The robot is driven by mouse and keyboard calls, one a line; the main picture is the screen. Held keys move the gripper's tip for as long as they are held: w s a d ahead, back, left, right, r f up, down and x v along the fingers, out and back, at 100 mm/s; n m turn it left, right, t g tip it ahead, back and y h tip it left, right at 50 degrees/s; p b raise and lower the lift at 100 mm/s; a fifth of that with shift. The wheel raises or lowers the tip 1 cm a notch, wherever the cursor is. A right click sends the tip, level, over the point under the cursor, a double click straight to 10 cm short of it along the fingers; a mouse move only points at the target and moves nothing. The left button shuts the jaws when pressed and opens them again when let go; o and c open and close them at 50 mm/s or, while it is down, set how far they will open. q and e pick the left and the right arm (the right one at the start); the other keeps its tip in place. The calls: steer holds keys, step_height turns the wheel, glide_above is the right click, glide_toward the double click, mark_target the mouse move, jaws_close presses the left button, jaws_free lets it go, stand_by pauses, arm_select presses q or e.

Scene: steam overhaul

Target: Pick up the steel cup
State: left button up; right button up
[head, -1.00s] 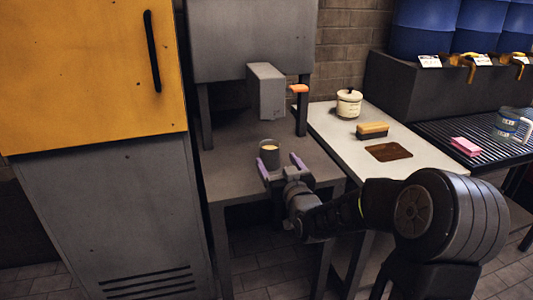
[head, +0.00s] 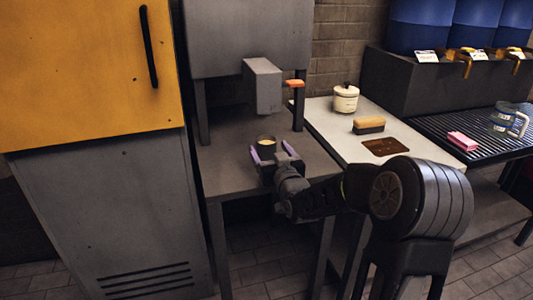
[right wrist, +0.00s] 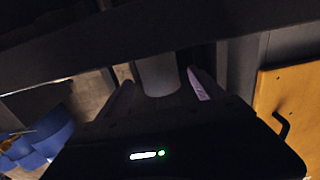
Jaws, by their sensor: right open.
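The steel cup (head: 266,141) stands upright on the grey metal table (head: 222,165), with something pale yellow in it. My right gripper (head: 272,151) is open, its purple-faced fingers on either side of the cup. The gripper hides the cup's lower part in the head view. In the right wrist view the cup (right wrist: 160,75) shows as a grey cylinder between the two open fingers (right wrist: 160,92). I cannot tell whether either finger touches it. My left gripper is not in view.
A grey box-shaped head (head: 263,86) with an orange handle (head: 293,84) hangs behind and above the cup. A pale counter (head: 325,121) at right carries a lidded pot (head: 345,98) and a brush (head: 368,125). A yellow-and-grey cabinet (head: 95,75) stands close at left.

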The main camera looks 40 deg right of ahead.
mark_target(269, 150)
steer(key=x, duration=0.3)
steer(key=shift+w+d+f, duration=0.1)
steer(key=shift+w, duration=0.15)
steer(key=shift+c, duration=0.5)
jaws_close()
stand_by(0.5)
